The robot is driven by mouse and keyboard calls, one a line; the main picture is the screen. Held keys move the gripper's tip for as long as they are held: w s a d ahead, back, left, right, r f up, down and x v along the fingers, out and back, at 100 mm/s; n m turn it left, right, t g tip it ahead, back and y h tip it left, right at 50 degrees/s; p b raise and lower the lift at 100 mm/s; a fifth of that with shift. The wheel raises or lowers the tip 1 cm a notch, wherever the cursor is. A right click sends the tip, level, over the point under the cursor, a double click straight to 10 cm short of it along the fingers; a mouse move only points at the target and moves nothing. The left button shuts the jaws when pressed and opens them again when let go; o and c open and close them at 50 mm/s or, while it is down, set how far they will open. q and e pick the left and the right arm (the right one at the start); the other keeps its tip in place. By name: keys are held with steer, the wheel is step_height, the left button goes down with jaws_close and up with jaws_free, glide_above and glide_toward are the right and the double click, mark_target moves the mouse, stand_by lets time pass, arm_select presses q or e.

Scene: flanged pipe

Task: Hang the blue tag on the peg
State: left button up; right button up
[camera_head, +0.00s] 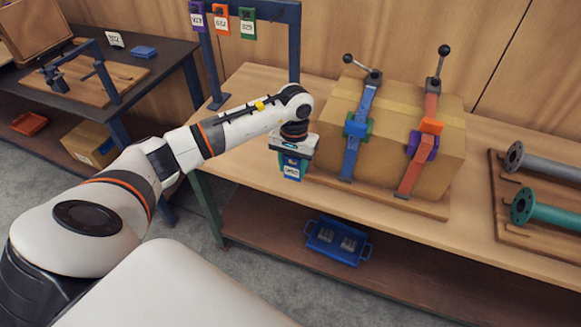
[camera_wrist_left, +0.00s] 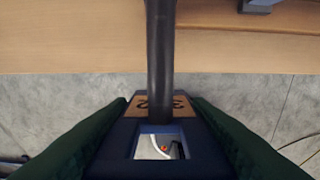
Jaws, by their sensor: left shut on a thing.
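The blue tag (camera_head: 291,172) with a white label hangs below my left gripper (camera_head: 293,155), which is shut on it in front of the table's near edge. In the left wrist view the blue tag (camera_wrist_left: 122,128) is between two dark green fingers and has a square opening. A dark rod (camera_wrist_left: 160,50) runs down the picture to the tag; I cannot tell whether it touches it. A blue rack (camera_head: 275,10) at the back carries purple, orange and green tags (camera_head: 221,20); its pegs cannot be made out. My right gripper is not in view.
On the wooden table (camera_head: 250,110) stands a cardboard box (camera_head: 390,125) with a blue and a red strap clamp. Flanged pipes (camera_head: 545,165) lie at the right. A blue tray (camera_head: 338,243) is on the lower shelf. A dark side table (camera_head: 150,60) stands at the left.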

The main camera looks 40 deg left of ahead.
arm_select(q)
steer(key=shift+w+a+f+b, duration=0.1)
steer(key=shift+w+a+b, duration=0.05)
steer(key=shift+w, duration=0.4)
steer(key=shift+w+a+b, duration=0.1)
steer(key=shift+w+b, duration=0.05)
steer(key=shift+w, duration=0.35)
steer(key=shift+w+a+f+b, duration=0.2)
steer(key=shift+w+b, duration=0.35)
steer(key=shift+b, duration=0.25)
steer(key=o, duration=1)
steer(key=shift+f, duration=0.1)
steer(key=shift+s+d+f+b, duration=0.1)
steer(key=shift+s+f+b, duration=0.2)
steer(key=shift+f+b, duration=0.4)
steer(key=shift+s+d+f+b, duration=0.1)
steer(key=shift+s+f+b, duration=0.15)
steer(key=shift+f+b, duration=0.45)
